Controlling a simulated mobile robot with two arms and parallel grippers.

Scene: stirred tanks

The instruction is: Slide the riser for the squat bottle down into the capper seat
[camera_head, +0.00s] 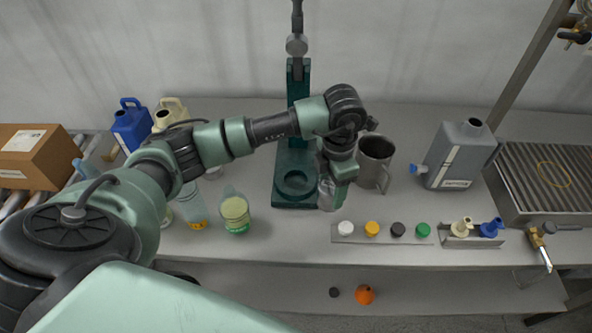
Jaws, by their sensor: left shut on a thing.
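The dark green capper (299,90) stands at the middle of the bench, with a round seat (295,183) in its base. The seat looks empty. My left gripper (337,178) is just right of the seat, pointing down. It is shut on a small grey, glassy-looking cylindrical piece (327,195), which looks like the riser. The piece is beside the capper base, not over the seat. The gripper hides its upper part, and I cannot tell if it touches the bench. My right gripper is not in view.
A metal mug (375,163) stands close right of the gripper. A cap strip (384,235) lies in front, with a nozzle tray (470,238) beside it. A grey jug (459,155) is farther right.

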